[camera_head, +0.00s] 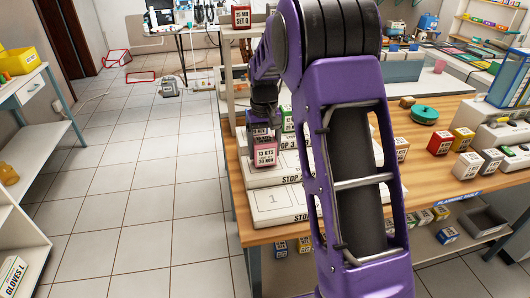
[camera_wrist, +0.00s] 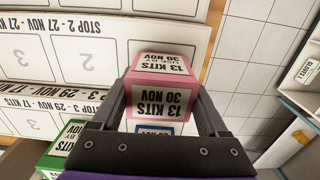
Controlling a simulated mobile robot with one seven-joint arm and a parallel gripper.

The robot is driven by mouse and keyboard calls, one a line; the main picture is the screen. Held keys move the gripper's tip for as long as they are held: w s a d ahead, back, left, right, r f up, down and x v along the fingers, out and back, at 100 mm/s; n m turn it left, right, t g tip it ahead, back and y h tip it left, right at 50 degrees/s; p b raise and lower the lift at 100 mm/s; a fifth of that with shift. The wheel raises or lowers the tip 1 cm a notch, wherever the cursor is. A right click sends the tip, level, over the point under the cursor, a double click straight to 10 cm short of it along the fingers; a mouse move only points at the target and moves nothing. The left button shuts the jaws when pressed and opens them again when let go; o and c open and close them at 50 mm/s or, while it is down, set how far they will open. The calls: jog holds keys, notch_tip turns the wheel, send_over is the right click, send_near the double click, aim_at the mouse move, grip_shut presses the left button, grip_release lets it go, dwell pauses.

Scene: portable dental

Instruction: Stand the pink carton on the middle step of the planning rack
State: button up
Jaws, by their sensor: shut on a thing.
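The pink carton (camera_head: 265,157) reads "13 KITS 30 NOV". In the wrist view it (camera_wrist: 162,98) sits between the two fingers of my gripper (camera_wrist: 166,88), which is shut on it. The white stepped planning rack (camera_head: 275,205) stands on the wooden bench, its front panel marked 1. In the wrist view, panels marked 2 (camera_wrist: 85,57) and 3 (camera_wrist: 35,122) show upside down, with the carton near the rack's end. In the head view the carton is upright at the rack's left end, over the middle step; I cannot tell whether it touches. My arm hides much of the rack.
A green carton (camera_wrist: 62,150) and a partly hidden blue one stand close to my gripper. Red (camera_head: 440,142), yellow and other cartons stand on the bench to the right, near a green round lid (camera_head: 424,115). Tiled floor lies open to the left of the bench.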

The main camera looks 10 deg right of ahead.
aim_at(264, 139)
jog(key=shift+f, duration=0.3)
jog(key=shift+f, duration=0.2)
jog(key=o, duration=1.3)
jog(key=shift+r, duration=0.2)
notch_tip(264, 139, up, 12)
jog(key=shift+r+p, duration=0.1)
jog(key=shift+p, duration=0.9)
